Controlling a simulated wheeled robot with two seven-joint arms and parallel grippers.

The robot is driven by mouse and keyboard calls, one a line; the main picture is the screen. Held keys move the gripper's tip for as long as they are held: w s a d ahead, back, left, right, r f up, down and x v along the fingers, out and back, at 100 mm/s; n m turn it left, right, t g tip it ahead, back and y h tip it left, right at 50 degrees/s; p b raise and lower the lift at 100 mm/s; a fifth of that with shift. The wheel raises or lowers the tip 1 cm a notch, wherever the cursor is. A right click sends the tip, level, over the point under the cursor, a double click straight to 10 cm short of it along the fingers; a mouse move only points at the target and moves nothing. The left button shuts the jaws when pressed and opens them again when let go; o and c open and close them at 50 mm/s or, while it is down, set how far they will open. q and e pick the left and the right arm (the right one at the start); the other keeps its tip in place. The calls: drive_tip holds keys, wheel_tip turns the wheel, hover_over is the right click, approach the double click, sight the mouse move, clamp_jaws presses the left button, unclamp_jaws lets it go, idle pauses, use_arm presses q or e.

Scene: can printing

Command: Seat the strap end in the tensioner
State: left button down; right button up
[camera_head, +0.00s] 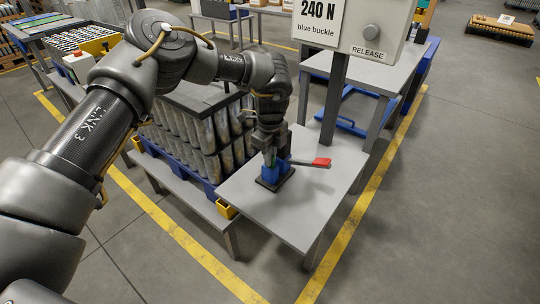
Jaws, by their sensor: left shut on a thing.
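The tensioner (281,170) is a small blue block on a black base plate, with a grey lever ending in a red grip (321,162) pointing right. It stands on a grey table. My left gripper (272,158) points down right at the tensioner and is shut on the strap end, of which only a small greenish bit shows between the fingers. The fingers cover part of the tensioner, so I cannot tell whether the strap end is inside it. My right gripper is not in view.
The grey table (300,215) is bare in front. Behind my left arm stands a blue pallet (190,172) of stacked silvery cans.

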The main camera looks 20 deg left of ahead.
use_arm(q)
drive_tip(key=c, duration=1.5)
unclamp_jaws()
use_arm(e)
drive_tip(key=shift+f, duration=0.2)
